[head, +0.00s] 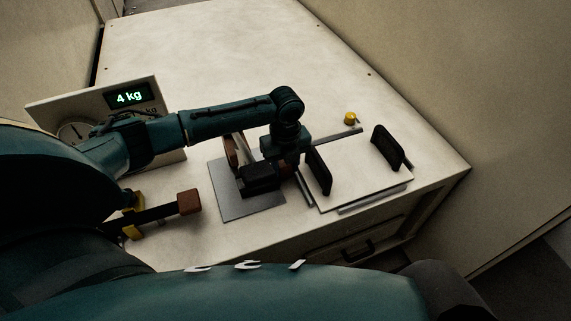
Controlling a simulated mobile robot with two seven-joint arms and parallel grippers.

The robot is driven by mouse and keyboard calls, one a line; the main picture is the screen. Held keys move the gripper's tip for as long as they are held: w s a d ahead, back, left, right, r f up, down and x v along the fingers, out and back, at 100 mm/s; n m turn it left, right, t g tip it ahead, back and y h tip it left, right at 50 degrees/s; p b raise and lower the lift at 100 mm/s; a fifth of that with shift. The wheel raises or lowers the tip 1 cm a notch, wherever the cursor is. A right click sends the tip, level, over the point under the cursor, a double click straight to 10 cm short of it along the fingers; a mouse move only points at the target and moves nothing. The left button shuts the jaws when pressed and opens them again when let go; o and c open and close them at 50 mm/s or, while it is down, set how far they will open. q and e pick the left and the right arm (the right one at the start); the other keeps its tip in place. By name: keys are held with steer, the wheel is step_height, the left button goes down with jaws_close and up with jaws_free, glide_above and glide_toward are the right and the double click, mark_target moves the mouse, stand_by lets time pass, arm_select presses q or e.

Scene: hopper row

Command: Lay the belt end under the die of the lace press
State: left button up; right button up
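My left gripper (264,178) comes in from the left and points down over a grey metal plate (238,208) on the worktop. Its black fingers overlap the device on that plate, so I cannot tell whether they are open or shut, or hold anything. A brown rounded part (231,152) and an upright metal piece stand just left of the gripper, partly hidden behind it. I cannot make out the belt end or the die for certain. My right gripper is not in view.
A panel with a lit "4 kg" display (129,97) and a dial stands at left. A dark bar with a brown block (189,202) lies front left. A pale board (363,186) with black upright handles (387,148) and a yellow knob (350,118) are right. The back worktop is clear.

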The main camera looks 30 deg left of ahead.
arm_select(q)
steer(key=o, duration=0.5)
